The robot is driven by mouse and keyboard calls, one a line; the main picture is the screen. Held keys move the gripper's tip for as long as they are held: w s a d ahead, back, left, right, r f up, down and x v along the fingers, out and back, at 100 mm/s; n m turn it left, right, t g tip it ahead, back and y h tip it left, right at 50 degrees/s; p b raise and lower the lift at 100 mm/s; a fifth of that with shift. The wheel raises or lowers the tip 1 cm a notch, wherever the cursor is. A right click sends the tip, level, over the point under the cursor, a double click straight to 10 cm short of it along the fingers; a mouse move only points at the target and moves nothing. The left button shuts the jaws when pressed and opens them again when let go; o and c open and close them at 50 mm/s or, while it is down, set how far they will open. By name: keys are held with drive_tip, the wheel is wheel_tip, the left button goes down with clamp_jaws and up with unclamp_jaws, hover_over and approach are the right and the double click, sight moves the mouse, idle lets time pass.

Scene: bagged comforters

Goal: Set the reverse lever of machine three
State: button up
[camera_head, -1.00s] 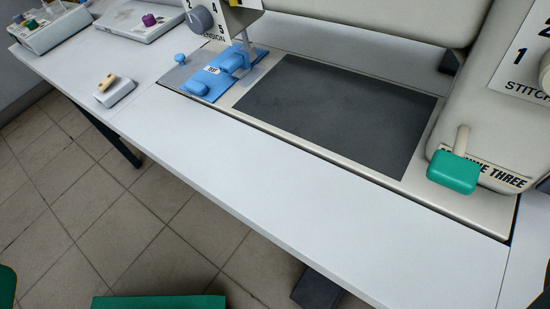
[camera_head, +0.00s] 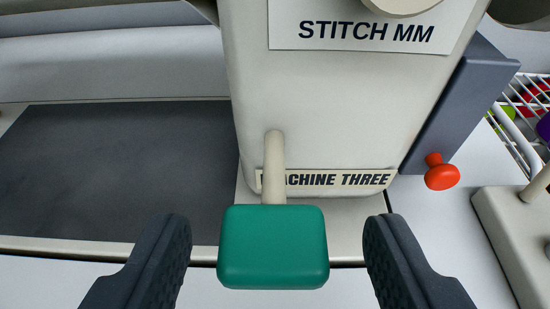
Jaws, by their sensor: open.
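The reverse lever of machine three shows as a cream stem (camera_head: 274,165) with a green block handle (camera_head: 273,247) at its lower end. It sticks out from the front of the cream machine body (camera_head: 320,110), over part of the "MACHINE THREE" label (camera_head: 340,179). My gripper (camera_head: 276,250) is open, with one dark finger to the left of the green handle and one to the right. There is a gap on both sides, and neither finger appears to touch the handle.
A dark grey plate (camera_head: 115,170) lies on the machine bed at left. A red knob (camera_head: 441,173) sticks out from a grey box (camera_head: 465,105) at right. A white wire basket (camera_head: 520,115) and a cream unit (camera_head: 515,240) stand farther right.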

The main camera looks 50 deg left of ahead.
sight(274, 186)
drive_tip(key=shift+x, duration=1.25)
